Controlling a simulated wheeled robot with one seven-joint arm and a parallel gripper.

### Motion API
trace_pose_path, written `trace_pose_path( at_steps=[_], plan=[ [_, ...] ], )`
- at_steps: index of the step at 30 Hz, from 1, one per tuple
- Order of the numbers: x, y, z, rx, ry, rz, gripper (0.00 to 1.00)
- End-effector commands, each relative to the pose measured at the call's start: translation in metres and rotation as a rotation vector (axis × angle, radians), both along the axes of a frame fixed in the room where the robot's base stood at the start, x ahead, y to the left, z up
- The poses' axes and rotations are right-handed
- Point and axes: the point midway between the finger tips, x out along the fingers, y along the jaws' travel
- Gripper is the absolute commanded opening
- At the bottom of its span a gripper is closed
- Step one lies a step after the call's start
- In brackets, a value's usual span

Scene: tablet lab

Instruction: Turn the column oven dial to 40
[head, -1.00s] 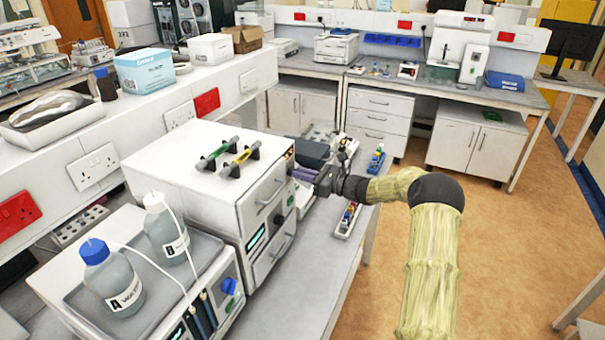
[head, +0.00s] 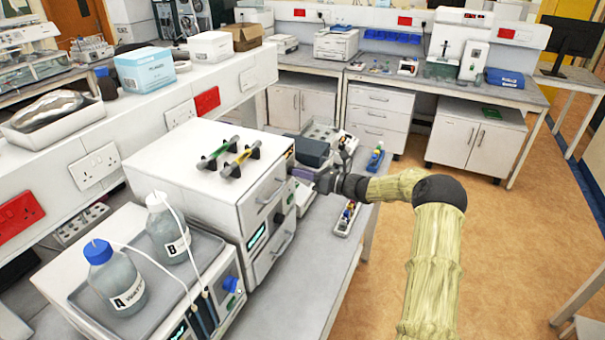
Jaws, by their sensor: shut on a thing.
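The column oven appears to be part of the white stacked instrument (head: 195,165) on the bench. Its front faces right, with an upper and a lower section, each with a handle. My gripper (head: 303,174) is at the far right end of the upper section's front. It is shut at the front there, on what appears to be the oven dial, which is hidden by the fingers. The dial's pointer and scale cannot be read. A dark knob (head: 278,218) shows on the lower section, apart from my gripper.
Two bottles (head: 118,280) stand on a tray on the nearer unit, which has a blue knob (head: 230,284). The orange floor to the right is open.

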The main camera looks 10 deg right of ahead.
Motion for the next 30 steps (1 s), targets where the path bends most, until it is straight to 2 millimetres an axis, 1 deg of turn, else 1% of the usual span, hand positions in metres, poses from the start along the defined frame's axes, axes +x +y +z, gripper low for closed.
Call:
trace_pose_path(
  at_steps=[1,2,3,4,12,17,23,30],
  plan=[
    [0.0,-0.001,-0.001,-0.001,0.001,-0.002,0.13],
    [0.0,-0.001,-0.001,-0.001,0.001,-0.002,0.18],
    [0.0,-0.001,-0.001,-0.001,0.001,-0.002,0.26],
    [0.0,-0.001,-0.001,-0.001,0.001,-0.002,0.31],
    [0.0,-0.001,0.0,-0.001,-0.001,-0.001,0.31],
    [-0.005,-0.007,-0.002,-0.001,-0.001,-0.001,0.31],
    [-0.023,-0.033,-0.004,-0.003,-0.002,-0.004,0.31],
    [-0.051,-0.072,-0.004,-0.002,-0.001,-0.004,0.31]
  ],
)
